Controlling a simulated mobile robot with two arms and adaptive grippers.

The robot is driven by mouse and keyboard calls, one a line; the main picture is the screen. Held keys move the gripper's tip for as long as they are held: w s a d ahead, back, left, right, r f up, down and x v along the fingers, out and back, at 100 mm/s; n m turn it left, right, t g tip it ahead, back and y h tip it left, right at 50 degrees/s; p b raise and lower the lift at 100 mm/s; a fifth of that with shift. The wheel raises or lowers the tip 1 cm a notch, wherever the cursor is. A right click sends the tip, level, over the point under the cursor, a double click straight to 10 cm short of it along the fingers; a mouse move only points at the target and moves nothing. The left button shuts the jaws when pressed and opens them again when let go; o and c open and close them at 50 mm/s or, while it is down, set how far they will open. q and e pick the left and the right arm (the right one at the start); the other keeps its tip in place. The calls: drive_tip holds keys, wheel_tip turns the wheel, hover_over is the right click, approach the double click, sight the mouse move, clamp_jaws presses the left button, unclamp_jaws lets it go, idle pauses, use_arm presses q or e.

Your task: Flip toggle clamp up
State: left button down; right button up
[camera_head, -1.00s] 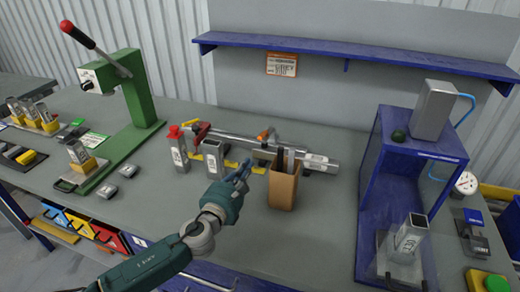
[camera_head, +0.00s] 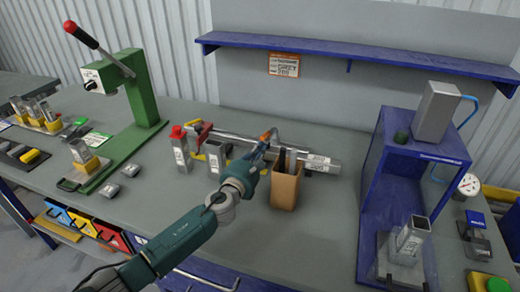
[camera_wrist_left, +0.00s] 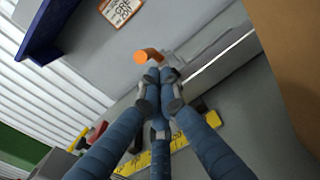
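A toggle clamp with an orange handle (camera_head: 267,135) stands at the back middle of the bench, beside a long metal tube (camera_head: 318,161). In the left wrist view the orange handle (camera_wrist_left: 147,55) is just beyond my fingertips. My left gripper (camera_head: 262,150) reaches from the front to the clamp. In the wrist view my left gripper (camera_wrist_left: 160,76) has its fingers drawn together, tips at or very near the handle's base. Whether part of the handle is between them is hidden. A second clamp with a red handle (camera_head: 199,128) is farther left. My right gripper is not in view.
A brown open box (camera_head: 284,190) with dark items stands just right of my left gripper. Metal blocks (camera_head: 181,152) stand to the left, beyond them a green lever press (camera_head: 145,100). A blue frame (camera_head: 368,215) stands at the right. The front middle bench is clear.

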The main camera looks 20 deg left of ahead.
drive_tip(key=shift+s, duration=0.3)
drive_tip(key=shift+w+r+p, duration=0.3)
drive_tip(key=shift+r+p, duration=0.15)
